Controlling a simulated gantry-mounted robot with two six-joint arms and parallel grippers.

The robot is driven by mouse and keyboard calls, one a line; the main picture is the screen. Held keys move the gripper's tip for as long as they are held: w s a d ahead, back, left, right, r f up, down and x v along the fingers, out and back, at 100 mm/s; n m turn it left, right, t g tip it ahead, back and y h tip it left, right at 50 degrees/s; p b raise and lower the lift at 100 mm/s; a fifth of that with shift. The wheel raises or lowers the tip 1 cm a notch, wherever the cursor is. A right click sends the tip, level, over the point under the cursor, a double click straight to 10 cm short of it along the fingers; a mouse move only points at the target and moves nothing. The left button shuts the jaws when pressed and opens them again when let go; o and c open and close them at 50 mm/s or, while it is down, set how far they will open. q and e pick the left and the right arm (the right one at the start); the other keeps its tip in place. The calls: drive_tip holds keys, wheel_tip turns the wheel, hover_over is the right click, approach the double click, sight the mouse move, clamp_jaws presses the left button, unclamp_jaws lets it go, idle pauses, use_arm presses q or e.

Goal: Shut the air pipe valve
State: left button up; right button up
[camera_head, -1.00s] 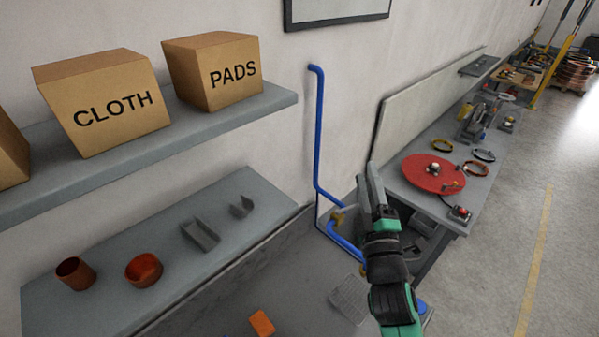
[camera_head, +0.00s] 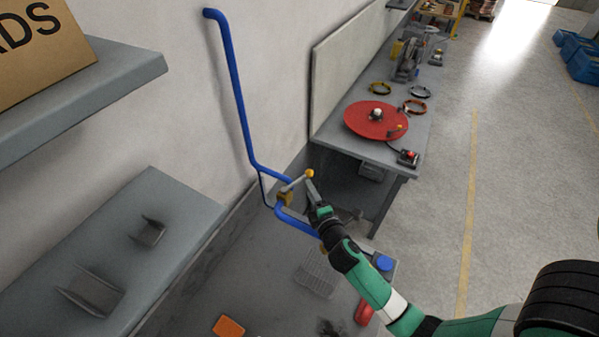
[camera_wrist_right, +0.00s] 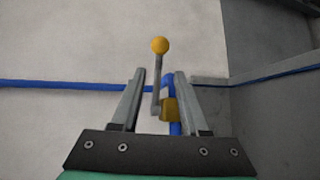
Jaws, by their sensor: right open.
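The blue air pipe (camera_head: 237,95) runs down the wall and bends out low down at a brass valve body (camera_head: 284,198). The valve's grey lever (camera_head: 297,183) ends in a yellow ball knob (camera_head: 309,173). My right gripper (camera_head: 311,182) is close to the knob in the head view. In the right wrist view, my right gripper (camera_wrist_right: 154,92) is open, with the lever (camera_wrist_right: 157,85) between its fingers in the picture. The yellow knob (camera_wrist_right: 160,45) shows beyond the fingertips and the brass body (camera_wrist_right: 169,108) lies near the right finger. I cannot tell whether a finger touches the lever. My left gripper is not in view.
A workbench (camera_head: 385,156) with a red disc (camera_head: 372,121) stands behind the valve. A grey shelf (camera_head: 90,95) with a cardboard box (camera_head: 40,45) juts out at left. Below the valve is a bench top with a wire tray (camera_head: 316,277) and an orange block (camera_head: 229,326).

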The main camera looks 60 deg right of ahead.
drive_tip(key=b+x, duration=0.1)
drive_tip(key=x, duration=0.9)
drive_tip(key=shift+w, duration=0.1)
drive_tip(key=shift+c, duration=0.3)
clamp_jaws()
drive_tip(key=shift+d, duration=0.1)
idle(0.6)
